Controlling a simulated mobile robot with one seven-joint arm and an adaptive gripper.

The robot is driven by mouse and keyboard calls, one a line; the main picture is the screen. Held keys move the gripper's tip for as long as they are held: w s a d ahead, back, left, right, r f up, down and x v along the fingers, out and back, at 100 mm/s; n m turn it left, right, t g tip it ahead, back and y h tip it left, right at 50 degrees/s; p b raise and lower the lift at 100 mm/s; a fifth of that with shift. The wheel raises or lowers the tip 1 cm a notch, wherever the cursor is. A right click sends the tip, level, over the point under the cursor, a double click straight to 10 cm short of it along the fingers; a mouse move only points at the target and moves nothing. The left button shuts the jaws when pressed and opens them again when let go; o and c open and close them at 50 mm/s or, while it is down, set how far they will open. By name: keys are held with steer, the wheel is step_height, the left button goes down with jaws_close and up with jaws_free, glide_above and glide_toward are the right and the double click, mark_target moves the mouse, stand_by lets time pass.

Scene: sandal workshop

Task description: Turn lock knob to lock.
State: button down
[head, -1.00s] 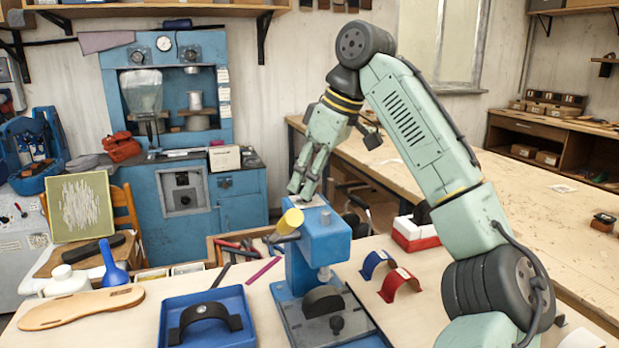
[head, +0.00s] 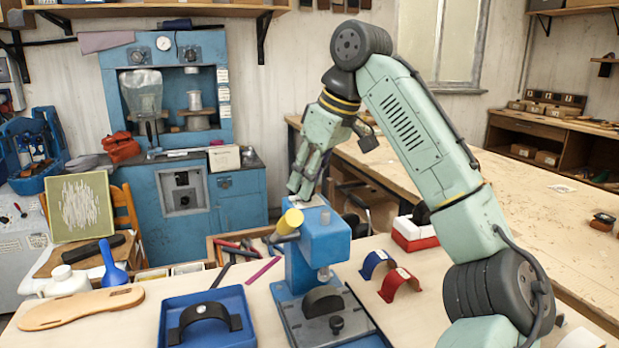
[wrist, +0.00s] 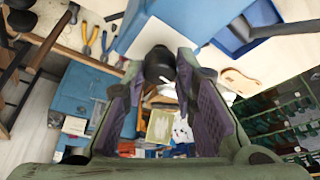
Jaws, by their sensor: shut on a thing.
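The blue press (head: 323,240) stands on the workbench, with a yellow-ended lever (head: 290,221) at its left and a grey base holding a dark half-round block. My gripper (head: 304,188) points down at the far side of the press head, its fingers close together. In the wrist view, a dark round knob (wrist: 160,64) sits between the fingertips, and my gripper (wrist: 160,78) is shut on it. The knob stands against the pale blue face of the press. The head view does not show the knob, so its turned position cannot be told.
A blue tray (head: 245,318) with a black strap lies left of the press. A blue arch (head: 376,263) and a red arch (head: 400,284) lie to its right. An open tool drawer (head: 214,250) is behind it. A wooden sole (head: 80,308) lies at the left.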

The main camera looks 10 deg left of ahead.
steer(key=m, duration=0.2)
steer(key=m+t, duration=0.1)
steer(key=m, duration=0.1)
steer(key=shift+s+m+t+h, duration=0.1)
steer(key=shift+m+t+h, duration=0.2)
steer(key=shift+h, duration=0.1)
steer(key=m+h, duration=0.1)
steer(key=m, duration=0.2)
steer(key=shift+a+m+t, duration=0.15)
steer(key=shift+m+t, duration=0.15)
steer(key=shift+t, duration=0.1)
steer(key=m+h, duration=0.1)
steer(key=m, duration=0.3)
steer(key=shift+a+t+h, duration=0.1)
steer(key=shift+t+h, duration=0.2)
steer(key=shift+h, duration=0.1)
steer(key=shift+m+h, duration=0.7)
steer(key=shift+m, duration=1.2)
steer(key=c, duration=1.3)
jaws_free()
steer(key=shift+s+r, duration=0.1)
